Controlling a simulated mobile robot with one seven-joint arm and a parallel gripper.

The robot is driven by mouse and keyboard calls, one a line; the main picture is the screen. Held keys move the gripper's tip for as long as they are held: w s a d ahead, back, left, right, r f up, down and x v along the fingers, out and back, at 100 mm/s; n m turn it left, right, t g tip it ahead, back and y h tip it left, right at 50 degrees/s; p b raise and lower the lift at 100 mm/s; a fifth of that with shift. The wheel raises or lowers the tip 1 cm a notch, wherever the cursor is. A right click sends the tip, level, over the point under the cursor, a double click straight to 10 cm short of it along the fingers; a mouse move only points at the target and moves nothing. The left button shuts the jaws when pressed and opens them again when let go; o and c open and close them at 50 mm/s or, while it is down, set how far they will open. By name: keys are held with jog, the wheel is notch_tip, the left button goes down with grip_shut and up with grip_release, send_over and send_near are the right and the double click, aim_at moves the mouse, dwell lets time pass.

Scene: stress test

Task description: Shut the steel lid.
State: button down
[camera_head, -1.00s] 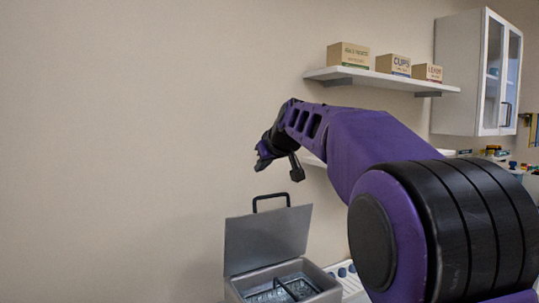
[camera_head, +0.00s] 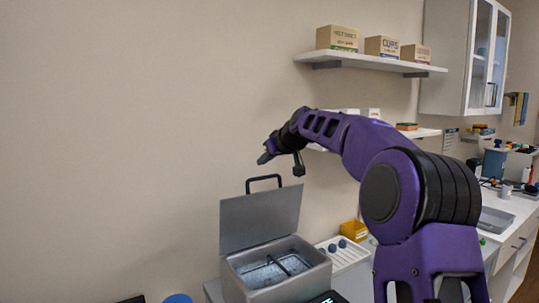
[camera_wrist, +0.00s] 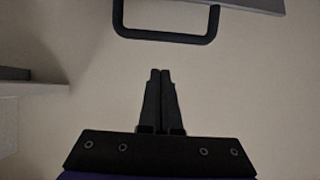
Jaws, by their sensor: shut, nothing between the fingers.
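The steel lid (camera_head: 260,219) stands raised, roughly upright, on the back edge of a grey steel box (camera_head: 277,285). The box is open at the top, and a dark rod or handle shows inside it. The lid has a black loop handle (camera_head: 264,178) on its upper edge. In the wrist view the same handle (camera_wrist: 207,37) and a strip of the lid (camera_wrist: 262,4) show at the top. My gripper (camera_head: 265,158) is above the lid's handle in the head view, apart from it. In the wrist view its black fingers (camera_wrist: 160,72) are together and hold nothing.
A white tray with dark round items (camera_head: 343,250) and a yellow bin (camera_head: 354,230) are right of the box. A shelf with boxes (camera_head: 370,62) is on the wall. A white cabinet (camera_head: 462,60) hangs at upper right. The wall on the left is bare.

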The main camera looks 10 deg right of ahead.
aim_at(265, 177)
jog(key=x, duration=0.5)
jog(key=shift+s+d+f+b, duration=0.1)
jog(key=shift+s+d+f, duration=0.15)
jog(key=shift+s, duration=0.4)
jog(key=shift+s+d+f+b, duration=0.1)
jog(key=shift+s+d, duration=0.15)
jog(key=shift+s, duration=0.4)
jog(key=shift+s+d+f+b, duration=0.1)
jog(key=shift+s+d+f, duration=0.15)
jog(key=shift+s, duration=0.35)
jog(key=shift+f, duration=0.1)
